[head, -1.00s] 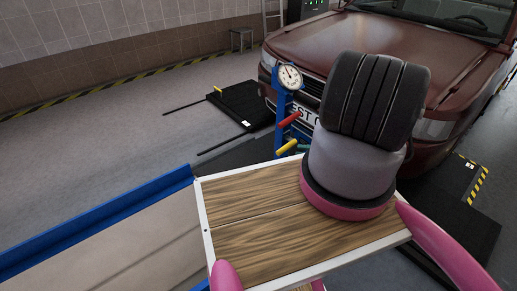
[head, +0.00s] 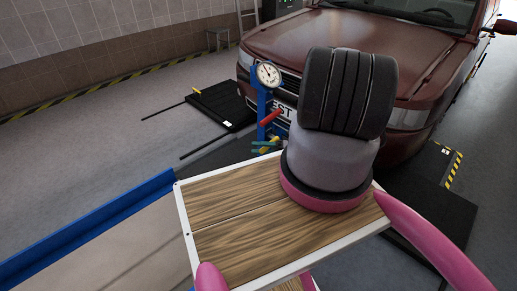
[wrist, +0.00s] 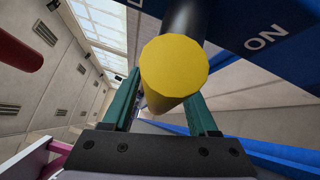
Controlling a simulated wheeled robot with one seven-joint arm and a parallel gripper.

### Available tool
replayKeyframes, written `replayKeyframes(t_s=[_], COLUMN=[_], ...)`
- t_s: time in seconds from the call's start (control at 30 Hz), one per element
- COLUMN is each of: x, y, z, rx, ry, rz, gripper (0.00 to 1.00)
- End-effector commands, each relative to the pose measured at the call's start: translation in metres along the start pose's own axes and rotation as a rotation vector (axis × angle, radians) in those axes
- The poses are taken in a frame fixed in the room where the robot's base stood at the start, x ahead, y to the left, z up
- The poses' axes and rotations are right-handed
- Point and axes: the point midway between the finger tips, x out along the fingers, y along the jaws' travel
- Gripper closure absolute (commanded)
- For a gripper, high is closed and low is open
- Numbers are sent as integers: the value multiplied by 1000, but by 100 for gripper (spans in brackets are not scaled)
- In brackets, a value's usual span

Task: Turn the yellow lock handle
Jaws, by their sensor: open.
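The yellow lock handle (head: 271,147) is a short yellow cylinder on the blue jack column in front of the car. In the wrist view its round yellow end (wrist: 174,66) faces the camera, with a dark shaft behind it. My gripper (wrist: 164,100) is open, with one teal finger on each side of the handle. Whether either finger touches it I cannot tell. In the head view the gripper's teal fingers (head: 265,147) show above and below the handle. My wrist hides part of the jack's lower column.
A red handle (head: 271,116) sits just above the yellow one and also shows in the wrist view (wrist: 18,51). A dial gauge (head: 267,74) tops the column. The dark red car (head: 345,36) stands close behind. A blue rail (head: 90,227) runs along the left.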

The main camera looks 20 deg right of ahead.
Motion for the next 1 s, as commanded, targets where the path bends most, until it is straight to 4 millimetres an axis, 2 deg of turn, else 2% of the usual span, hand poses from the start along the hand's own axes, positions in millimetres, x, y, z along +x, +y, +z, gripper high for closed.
replayKeyframes(t_s=[0.13, 0.17, 0.3, 1.0], x=[0, 0, 0, 0], y=[0, 0, 0, 0], z=[0, 0, 0, 0], rx=[0, 0, 0, 0], ry=[0, 0, 0, 0], rz=[0, 0, 0, 0], gripper=[41, 45, 98, 100])
